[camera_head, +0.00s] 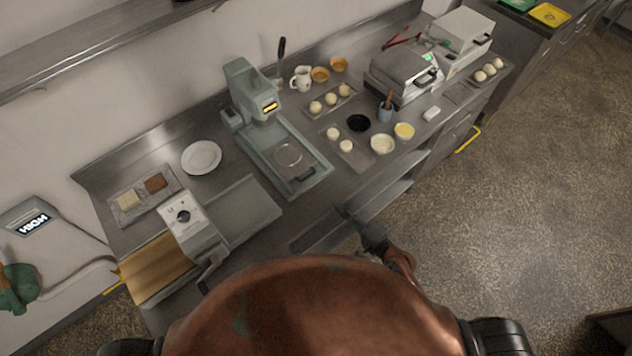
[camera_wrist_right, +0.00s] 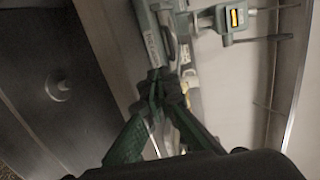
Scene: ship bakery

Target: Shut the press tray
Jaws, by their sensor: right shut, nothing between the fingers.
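The grey-green press (camera_head: 243,85) stands against the wall at the back of the steel counter, with a small yellow display. My left gripper is out of view.
A white plate (camera_head: 201,157) and a tray with two blocks (camera_head: 127,207) lie left of the press. A dough-sheeter-like machine (camera_head: 186,222) is nearer left. Dough balls, bowls and a waffle-iron-like appliance (camera_head: 403,70) stand to the right.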

